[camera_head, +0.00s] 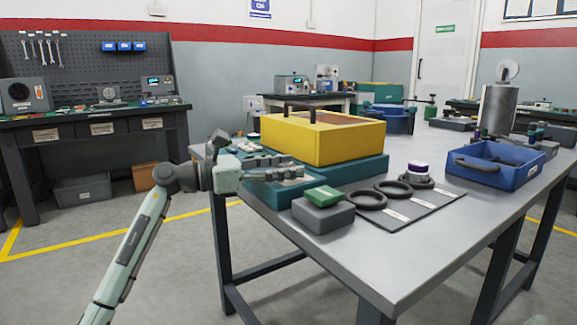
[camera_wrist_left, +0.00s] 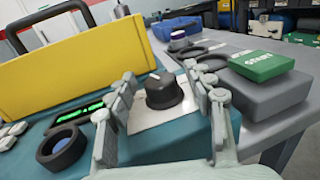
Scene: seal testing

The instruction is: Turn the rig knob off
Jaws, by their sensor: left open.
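The rig is a teal base (camera_head: 375,165) with a yellow box (camera_head: 325,138) on top, on the metal table. Its black knob (camera_wrist_left: 163,91) sits on a white plate (camera_wrist_left: 150,113) on the teal base in the left wrist view. A light pointer mark shows on the knob's top. My left gripper (camera_head: 293,168) is open at the near side of the rig. In the left wrist view its two fingers (camera_wrist_left: 160,78) stand on either side of the knob, with gaps visible. The knob is hidden behind the gripper in the head view. My right gripper is not in view.
A green block (camera_head: 323,195) lies on a grey box (camera_head: 322,215) close to the gripper. Black rings (camera_head: 367,200) lie on a dark mat to the right. A blue tray (camera_head: 500,176) stands farther right. A lit green display (camera_wrist_left: 78,113) is left of the knob.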

